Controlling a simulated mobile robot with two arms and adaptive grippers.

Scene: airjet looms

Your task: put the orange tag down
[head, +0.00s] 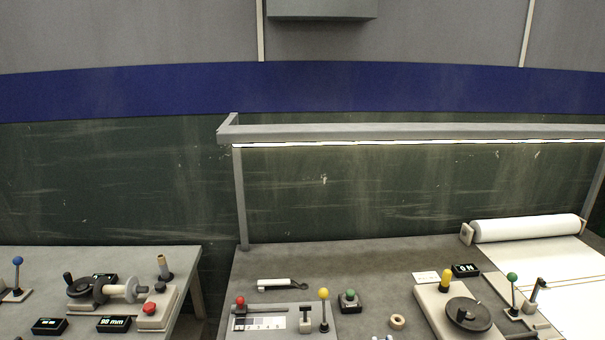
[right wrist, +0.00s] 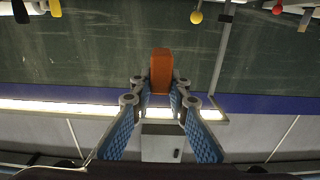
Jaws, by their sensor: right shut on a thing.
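The orange tag (right wrist: 161,72) shows in the right wrist view as an upright orange block. My right gripper (right wrist: 161,98) is shut on it, with the tag between its blue-padded fingers and sticking out past the tips. The tag appears held in the air, with the dark green wall behind it, touching no table that I can see. The head view shows neither the tag nor either gripper. My left gripper is in neither view.
In the head view, a grey bench (head: 390,260) carries a red-knobbed lever, a yellow-knobbed lever (head: 323,294), a green button (head: 350,300), a ring (head: 397,321), a dark handwheel (head: 468,314) and a white roll (head: 527,228). Bare bench lies behind them. A second table (head: 40,262) stands left.

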